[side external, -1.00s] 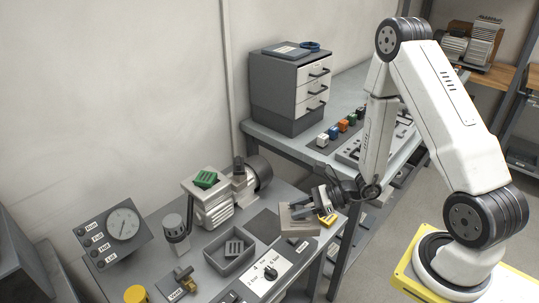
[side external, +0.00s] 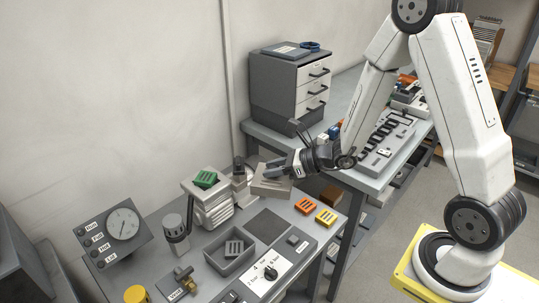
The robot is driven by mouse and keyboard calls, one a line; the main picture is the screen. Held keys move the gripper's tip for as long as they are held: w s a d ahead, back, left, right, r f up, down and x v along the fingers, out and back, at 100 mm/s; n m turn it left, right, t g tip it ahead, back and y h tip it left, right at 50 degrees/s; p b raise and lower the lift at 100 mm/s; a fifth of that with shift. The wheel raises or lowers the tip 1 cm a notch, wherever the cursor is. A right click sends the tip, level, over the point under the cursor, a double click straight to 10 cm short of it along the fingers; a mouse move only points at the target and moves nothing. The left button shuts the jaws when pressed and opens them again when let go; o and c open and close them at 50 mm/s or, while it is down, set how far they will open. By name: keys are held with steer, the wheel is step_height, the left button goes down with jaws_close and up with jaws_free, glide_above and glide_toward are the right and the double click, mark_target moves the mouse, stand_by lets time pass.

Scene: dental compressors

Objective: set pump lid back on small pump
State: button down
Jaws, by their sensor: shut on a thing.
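My gripper (side external: 276,171) is shut on the pump lid (side external: 268,186), a grey-beige slab with dark slots. It holds the lid tilted, above the back right of the bench. The ribbed pale pump (side external: 213,208), which looks like the small pump, stands to the left of the lid, and the two look apart. A green slotted block (side external: 205,179) sits on top of the pump.
An open grey bin (side external: 232,257) with a dark slotted block inside stands before the pump. A dark mat (side external: 267,226) lies bare. Orange (side external: 305,206) and yellow (side external: 326,217) blocks lie to its right. A gauge panel (side external: 120,230) and drawer cabinet (side external: 290,88) stand farther out.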

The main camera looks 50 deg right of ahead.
steer(key=shift+w+a+r, duration=0.15)
steer(key=shift+w+r, duration=0.35)
steer(key=shift+r, duration=0.3)
steer(key=shift+r+m+h, duration=0.15)
steer(key=shift+m+h, duration=0.15)
steer(key=shift+w+r, duration=0.25)
steer(key=shift+r, duration=0.3)
step_height(320, 180, up, 9)
steer(key=w+m+t+h, duration=0.1)
steer(key=m+h, duration=0.1)
steer(key=shift+w, duration=0.25)
steer(key=shift+f, duration=0.2)
steer(key=s+f+n+y, duration=0.1)
steer(key=f, duration=0.3)
steer(key=s+d+f+n+g+y, duration=0.1)
steer(key=f, duration=0.3)
steer(key=s+f, duration=0.2)
steer(key=f, duration=0.2)
steer(key=shift+d+n+y, duration=0.4)
steer(key=s+a+f+n+g+y, duration=0.1)
steer(key=s+f+n+g+y, duration=0.1)
steer(key=s+f, duration=0.5)
steer(key=shift+s+f+n, duration=0.2)
steer(key=shift+f+n, duration=0.1)
steer(key=shift+f, duration=0.15)
